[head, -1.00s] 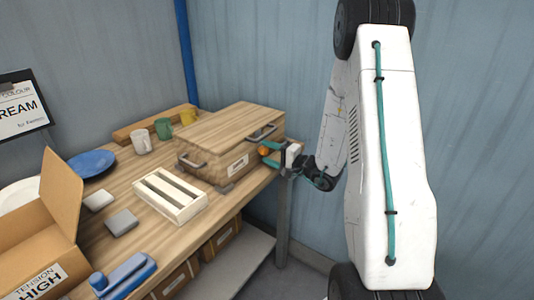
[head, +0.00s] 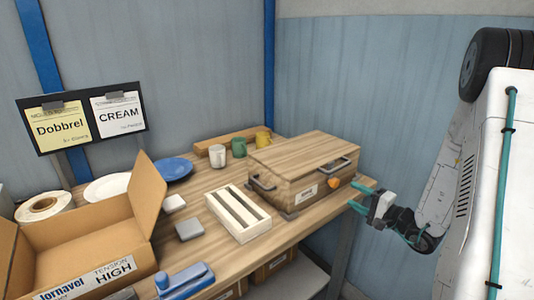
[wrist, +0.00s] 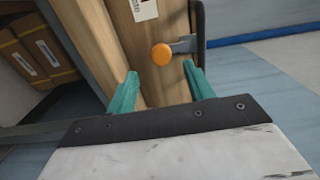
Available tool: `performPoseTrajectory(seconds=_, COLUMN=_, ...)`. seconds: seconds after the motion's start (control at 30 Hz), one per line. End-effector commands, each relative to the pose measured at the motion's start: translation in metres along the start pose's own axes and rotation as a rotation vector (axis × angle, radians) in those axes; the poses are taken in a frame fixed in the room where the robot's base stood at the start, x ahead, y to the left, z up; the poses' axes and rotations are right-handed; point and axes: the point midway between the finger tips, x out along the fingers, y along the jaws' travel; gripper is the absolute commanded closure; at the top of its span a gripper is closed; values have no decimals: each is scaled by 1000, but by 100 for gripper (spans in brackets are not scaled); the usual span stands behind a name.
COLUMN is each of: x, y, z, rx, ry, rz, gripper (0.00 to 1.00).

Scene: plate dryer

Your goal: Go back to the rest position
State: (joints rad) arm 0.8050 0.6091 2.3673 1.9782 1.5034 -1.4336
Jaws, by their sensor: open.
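My gripper (head: 368,198) is open, with two teal fingers. It is at the right end of the workbench, just right of the wooden box. The wooden plate dryer box (head: 305,160) stands on the bench with its lid closed. An orange knob (head: 334,182) is on its front near the right corner. In the wrist view the orange knob (wrist: 161,54) shows ahead of and between my open fingers (wrist: 158,90), with a grey metal latch piece beside it. Nothing is between the fingers.
A slatted white rack (head: 238,212), cardboard box (head: 95,245), blue stapler-like tool (head: 185,280), blue plate (head: 174,169) and white plate (head: 107,187) are on the bench (head: 285,235). Two notes (head: 90,118) hang on the wall. The floor right of the bench looks clear.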

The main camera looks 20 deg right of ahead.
Motion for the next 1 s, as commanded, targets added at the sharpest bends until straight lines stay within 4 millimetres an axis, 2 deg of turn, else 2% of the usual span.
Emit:
performPoseTrajectory(seconds=0.17, x=0, y=1, z=0, rx=62, ry=-2, rz=5, gripper=48)
performPoseTrajectory(seconds=0.27, x=-1, y=8, z=18, rx=182, ry=-78, rz=42, gripper=48)
performPoseTrajectory(seconds=0.37, x=-8, y=11, z=52, rx=315, ry=-218, rz=119, gripper=48)
performPoseTrajectory(seconds=0.5, x=-17, y=-9, z=108, rx=404, ry=-449, rz=268, gripper=48)
performPoseTrajectory(seconds=0.63, x=-34, y=-31, z=164, rx=406, ry=-661, rz=464, gripper=48)
performPoseTrajectory(seconds=0.8, x=-72, y=-56, z=223, rx=291, ry=-875, rz=777, gripper=48)
performPoseTrajectory(seconds=0.9, x=-98, y=-67, z=245, rx=171, ry=-945, rz=959, gripper=48)
performPoseTrajectory(seconds=1.0, x=-122, y=-79, z=257, rx=21, ry=-976, rz=1120, gripper=48)
